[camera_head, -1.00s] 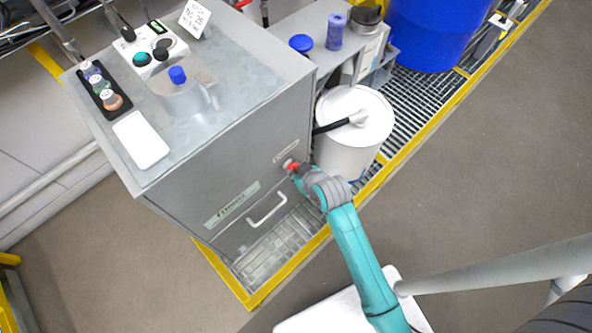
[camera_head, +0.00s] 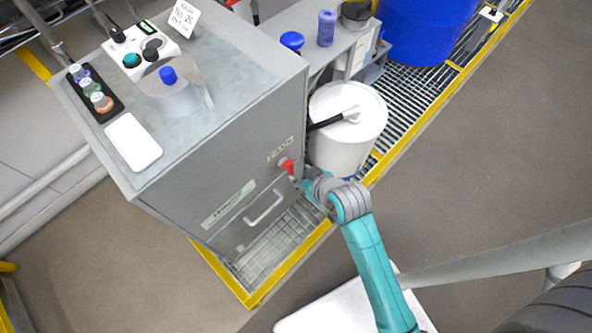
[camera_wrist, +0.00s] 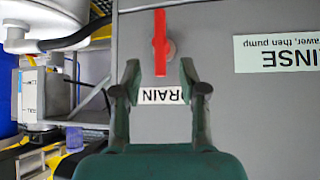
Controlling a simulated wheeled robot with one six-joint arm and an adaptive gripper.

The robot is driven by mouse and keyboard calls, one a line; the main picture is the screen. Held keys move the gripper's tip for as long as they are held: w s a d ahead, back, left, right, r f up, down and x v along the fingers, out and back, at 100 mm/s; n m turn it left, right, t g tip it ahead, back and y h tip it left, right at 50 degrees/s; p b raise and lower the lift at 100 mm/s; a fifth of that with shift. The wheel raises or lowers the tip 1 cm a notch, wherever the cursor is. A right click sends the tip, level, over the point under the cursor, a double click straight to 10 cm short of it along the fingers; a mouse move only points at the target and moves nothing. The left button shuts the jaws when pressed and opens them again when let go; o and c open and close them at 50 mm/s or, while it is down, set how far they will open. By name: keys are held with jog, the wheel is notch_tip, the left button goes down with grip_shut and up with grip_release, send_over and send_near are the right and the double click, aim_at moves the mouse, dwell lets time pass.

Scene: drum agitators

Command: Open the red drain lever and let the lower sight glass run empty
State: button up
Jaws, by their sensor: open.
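The red drain lever (camera_head: 287,166) sits on the front face of the grey metal cabinet (camera_head: 225,165), near its right edge. In the wrist view the lever (camera_wrist: 160,42) is a straight red bar, upright in the picture, with a round grey mount beside it. A white label reading DRAIN (camera_wrist: 160,95), upside down, lies between my fingers. My gripper (camera_wrist: 160,72) is open and empty, its fingertips either side of the lever's near end, with gaps on both sides. In the head view my gripper (camera_head: 308,186) is just right of the lever. I cannot make out a lower sight glass.
A white drum (camera_head: 345,145) with a black hose stands close right of the cabinet. A drawer handle (camera_head: 264,207) is below left of the lever. A yellow-edged grating (camera_head: 270,250) runs under the cabinet. Open floor (camera_head: 480,180) lies to the right.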

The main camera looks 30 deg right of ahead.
jog(key=shift+v, duration=1.65)
